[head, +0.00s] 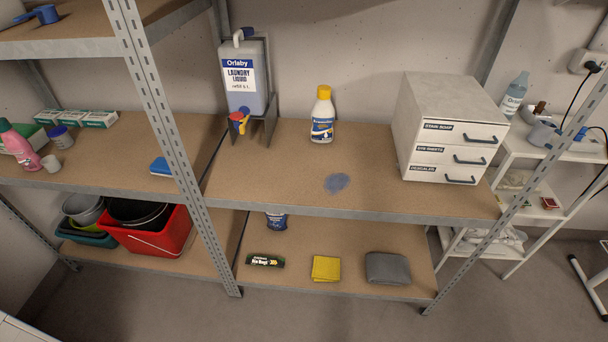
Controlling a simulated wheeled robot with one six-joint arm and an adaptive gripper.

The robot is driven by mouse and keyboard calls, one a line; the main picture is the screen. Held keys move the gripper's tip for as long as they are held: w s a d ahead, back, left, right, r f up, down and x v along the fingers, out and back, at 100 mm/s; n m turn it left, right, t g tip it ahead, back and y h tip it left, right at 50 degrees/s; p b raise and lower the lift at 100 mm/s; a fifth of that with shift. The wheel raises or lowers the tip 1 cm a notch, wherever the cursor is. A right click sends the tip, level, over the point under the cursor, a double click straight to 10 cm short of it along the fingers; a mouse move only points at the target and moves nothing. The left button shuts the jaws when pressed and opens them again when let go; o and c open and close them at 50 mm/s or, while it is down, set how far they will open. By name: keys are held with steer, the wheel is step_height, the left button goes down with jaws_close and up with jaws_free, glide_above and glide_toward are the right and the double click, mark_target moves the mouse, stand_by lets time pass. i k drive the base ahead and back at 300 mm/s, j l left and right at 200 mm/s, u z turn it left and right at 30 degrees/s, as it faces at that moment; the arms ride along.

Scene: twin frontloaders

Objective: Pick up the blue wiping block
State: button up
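The blue wiping block (161,167) is a small blue block lying on the middle shelf of the left rack (95,183). It sits near the shelf's front right, just left of the slanted metal upright, close to the front edge. Nothing touches it. My gripper does not show in the head view.
A metal upright (165,120) stands right of the block. A pink bottle (20,147) and small white cup (52,163) stand left. Right of the upright are a laundry liquid canister (240,75), a yellow-capped bottle (322,118), a bluish smear (337,183) and a drawer box (450,125).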

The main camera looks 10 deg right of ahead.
mark_target(160, 166)
steer(key=j+u, duration=0.1)
steer(key=j, duration=0.35)
steer(key=i+j+u, duration=0.1)
steer(key=j, duration=0.3)
steer(key=i+j, duration=0.15)
steer(key=j, duration=0.3)
steer(key=i+j+u, duration=0.15)
steer(key=j, duration=0.25)
steer(key=i+j+u, duration=0.1)
steer(key=j, duration=0.35)
steer(key=i+j+u, duration=0.1)
steer(key=j, duration=0.3)
